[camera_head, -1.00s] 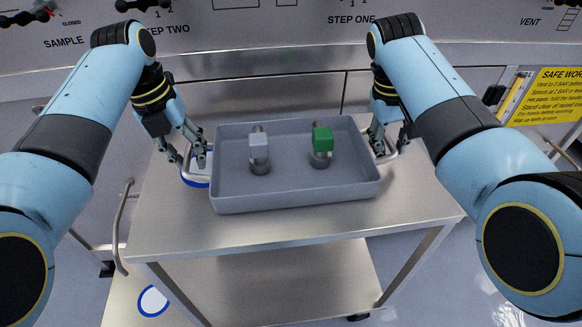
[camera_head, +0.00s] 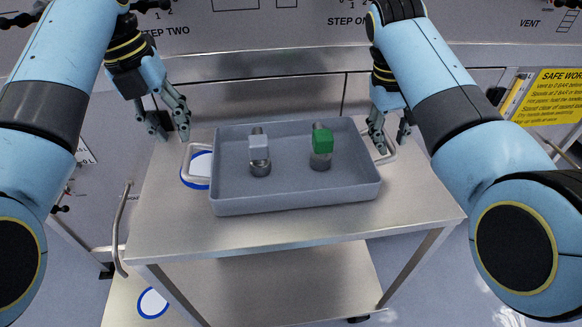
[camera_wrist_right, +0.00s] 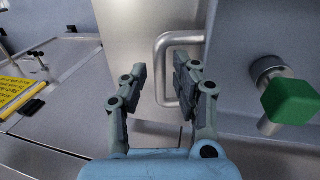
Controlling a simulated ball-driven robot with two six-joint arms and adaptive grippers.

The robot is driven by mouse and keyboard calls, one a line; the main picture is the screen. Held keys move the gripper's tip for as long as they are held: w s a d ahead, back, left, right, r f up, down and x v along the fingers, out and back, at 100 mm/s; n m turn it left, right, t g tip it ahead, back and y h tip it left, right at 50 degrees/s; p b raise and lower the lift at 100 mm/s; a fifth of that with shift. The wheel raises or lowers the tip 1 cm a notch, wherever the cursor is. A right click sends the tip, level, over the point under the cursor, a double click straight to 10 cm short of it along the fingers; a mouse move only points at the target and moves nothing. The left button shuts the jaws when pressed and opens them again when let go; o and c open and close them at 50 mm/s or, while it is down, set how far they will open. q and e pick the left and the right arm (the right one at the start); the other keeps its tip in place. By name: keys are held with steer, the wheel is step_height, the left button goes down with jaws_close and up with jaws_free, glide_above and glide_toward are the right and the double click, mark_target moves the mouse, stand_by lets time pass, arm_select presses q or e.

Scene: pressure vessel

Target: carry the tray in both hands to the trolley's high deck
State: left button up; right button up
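The grey tray (camera_head: 296,200) rests flat on the trolley's high deck (camera_head: 300,235). My left gripper (camera_head: 168,134) is open and empty, above and behind the tray's left handle (camera_head: 188,165). My right gripper (camera_head: 391,140) is open at the right handle (camera_head: 388,150). In the right wrist view its fingers (camera_wrist_right: 160,85) stand apart near the handle bar (camera_wrist_right: 163,75); contact is unclear.
A blue-ringed white disc (camera_head: 197,169) lies on the deck, partly under the left handle. The trolley has a lower shelf (camera_head: 275,285) and a side rail (camera_head: 121,230) at left. A panelled wall stands close behind, with a yellow sign (camera_head: 548,97) at right.

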steer(key=v, duration=0.9)
